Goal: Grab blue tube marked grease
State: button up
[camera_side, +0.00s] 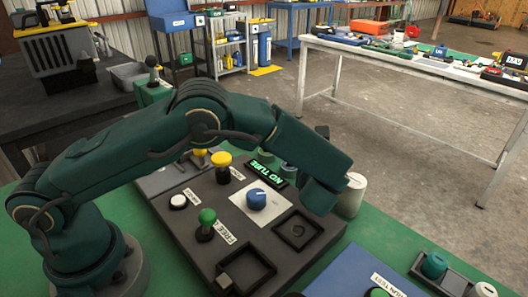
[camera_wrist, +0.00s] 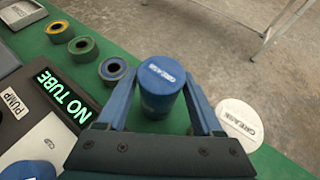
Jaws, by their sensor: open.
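The blue tube (camera_wrist: 160,92), with a round cap marked GREASE, stands upright in the wrist view. My gripper (camera_wrist: 160,78) is open, with one blue finger on each side of the tube. A gap shows between the tube and the right finger; on the left I cannot tell whether they touch. In the side view my gripper (camera_side: 320,197) is low over the right edge of the dark panel, and the blue tube is hidden behind it.
Several ring-shaped holders (camera_wrist: 82,45) lie at left on the green table. The dark panel (camera_side: 235,205) has a lit NO TUBE sign (camera_wrist: 63,98), a blue knob (camera_side: 256,199) and a green knob (camera_side: 207,218).

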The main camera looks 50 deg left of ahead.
jog(key=shift+w, duration=0.1)
jog(key=shift+c, duration=0.3)
jog(key=c, duration=1)
grip_shut()
jog(key=shift+r, duration=0.1)
